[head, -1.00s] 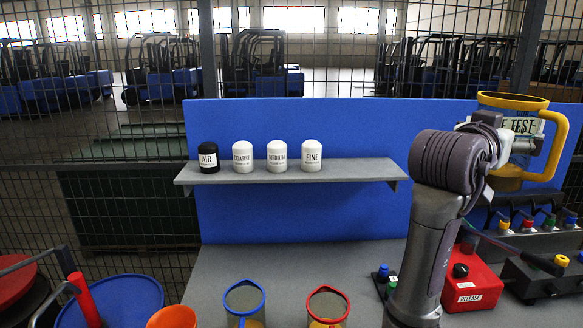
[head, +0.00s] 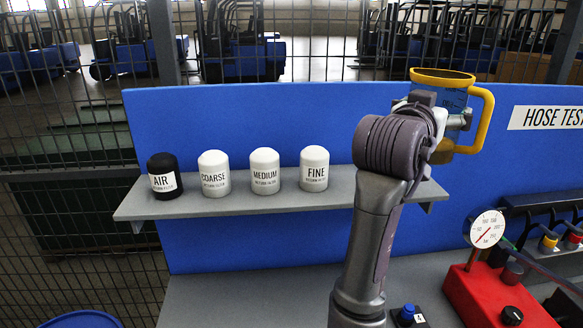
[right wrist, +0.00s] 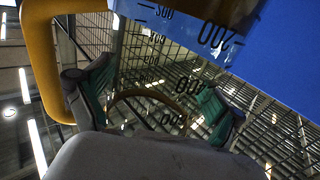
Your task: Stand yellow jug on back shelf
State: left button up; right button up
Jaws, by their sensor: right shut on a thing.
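The yellow jug (head: 485,118) is a clear measuring jug with a yellow rim and a yellow handle on its right side. It is upright in the head view. My right gripper (head: 452,118) is shut on the jug and holds it up in the air. In the right wrist view, the fingers (right wrist: 155,105) lie against the jug's clear marked wall, with the yellow handle (right wrist: 42,60) at the left. The grey back shelf (head: 130,207) is fixed to a blue panel. The jug appears above the shelf's right end; I cannot tell its depth. My left gripper is out of view.
A black AIR canister (head: 165,177) and white COARSE (head: 214,174), MEDIUM (head: 265,171) and FINE (head: 314,170) canisters stand on the shelf's left and middle. A red gauge box (head: 490,298) is at lower right. The shelf's right part is partly hidden by my arm.

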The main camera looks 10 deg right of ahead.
jog(key=shift+s+r, duration=0.15)
jog(key=shift+w+a+f+p, duration=0.1)
jog(key=shift+w+f+p, duration=0.1)
jog(key=shift+w+p, duration=0.15)
jog(key=w, duration=0.1)
jog(key=w+f, duration=0.1)
jog(key=w+f+p, duration=0.1)
jog(key=shift+w+a, duration=0.1)
jog(key=shift+a, duration=0.15)
jog(key=w+f+p, duration=0.1)
jog(key=w+f, duration=0.1)
jog(key=w+f+p, duration=0.2)
jog(key=f, duration=0.1)
jog(key=w+f+p, duration=0.1)
jog(key=w+f, duration=0.1)
jog(key=w, duration=0.1)
jog(key=shift+a+f, duration=0.35)
jog(key=shift+a, duration=0.05)
jog(key=shift+f, duration=0.3)
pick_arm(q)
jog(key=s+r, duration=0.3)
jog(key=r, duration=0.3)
